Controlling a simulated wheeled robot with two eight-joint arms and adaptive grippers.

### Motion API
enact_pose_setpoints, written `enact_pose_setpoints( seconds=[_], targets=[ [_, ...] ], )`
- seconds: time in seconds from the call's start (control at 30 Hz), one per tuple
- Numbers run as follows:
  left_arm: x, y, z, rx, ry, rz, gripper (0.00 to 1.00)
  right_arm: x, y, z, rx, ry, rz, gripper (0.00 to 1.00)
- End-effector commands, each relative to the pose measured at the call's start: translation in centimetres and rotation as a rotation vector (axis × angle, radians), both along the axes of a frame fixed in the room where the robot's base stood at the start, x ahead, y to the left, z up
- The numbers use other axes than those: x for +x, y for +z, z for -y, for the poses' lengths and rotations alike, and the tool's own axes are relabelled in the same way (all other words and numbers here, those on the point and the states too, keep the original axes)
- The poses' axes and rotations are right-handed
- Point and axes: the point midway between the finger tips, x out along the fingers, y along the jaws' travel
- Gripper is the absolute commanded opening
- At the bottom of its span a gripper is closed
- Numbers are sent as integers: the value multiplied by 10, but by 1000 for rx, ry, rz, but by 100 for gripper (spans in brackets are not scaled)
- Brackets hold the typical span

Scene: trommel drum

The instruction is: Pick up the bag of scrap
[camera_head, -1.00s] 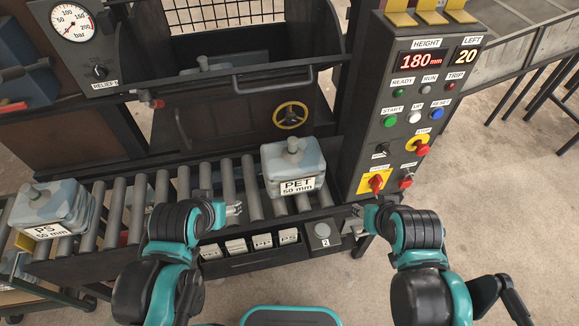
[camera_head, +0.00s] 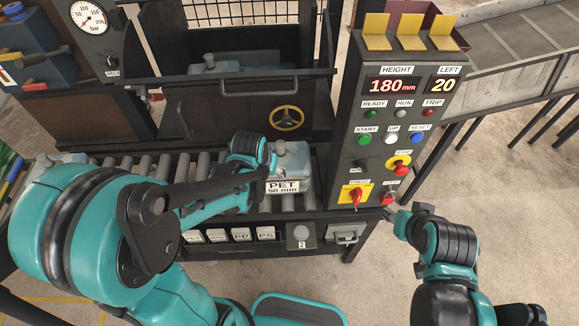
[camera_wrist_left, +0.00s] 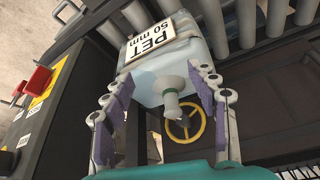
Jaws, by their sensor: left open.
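The bag of scrap (camera_head: 296,158) is a pale blue-grey block-like bag with a "PET 50 mm" label and a knob-like neck on top. In the left wrist view the open fingers (camera_wrist_left: 165,98) stand on either side of the bag's neck (camera_wrist_left: 172,102), with gaps visible. The bag's label side (camera_wrist_left: 150,65) shows there too. My right gripper (camera_head: 392,214) is away from the bag, below the control panel; its jaws are unclear.
The conveyor rollers (camera_head: 189,166) run left, where another bag (camera_head: 68,158) is partly hidden by my left arm. A dark press chamber with a yellow handwheel (camera_head: 287,118) stands behind. The control panel (camera_head: 397,125) rises at right. Open floor (camera_head: 520,200) lies further right.

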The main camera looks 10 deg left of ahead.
Motion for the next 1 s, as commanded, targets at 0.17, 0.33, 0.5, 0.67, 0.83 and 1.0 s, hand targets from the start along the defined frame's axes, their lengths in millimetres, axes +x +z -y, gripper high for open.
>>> enact_pose_setpoints(
  seconds=[0.17,0.33,0.5,0.67,0.83,1.0],
  targets=[
    [35,-2,1,0,-1,0,59,0,-7,0,0,0,0,40],
    [73,-2,3,0,-1,1,59,0,-13,0,0,0,0,40],
    [97,-1,4,0,-1,1,59,0,-15,0,0,0,0,40],
    [106,0,4,0,-1,1,59,0,-16,0,0,0,0,40],
    [122,-19,4,0,-1,1,59,0,-25,0,0,0,0,40],
    [131,-41,5,0,-1,1,59,0,-32,0,0,0,0,40]
  ],
)
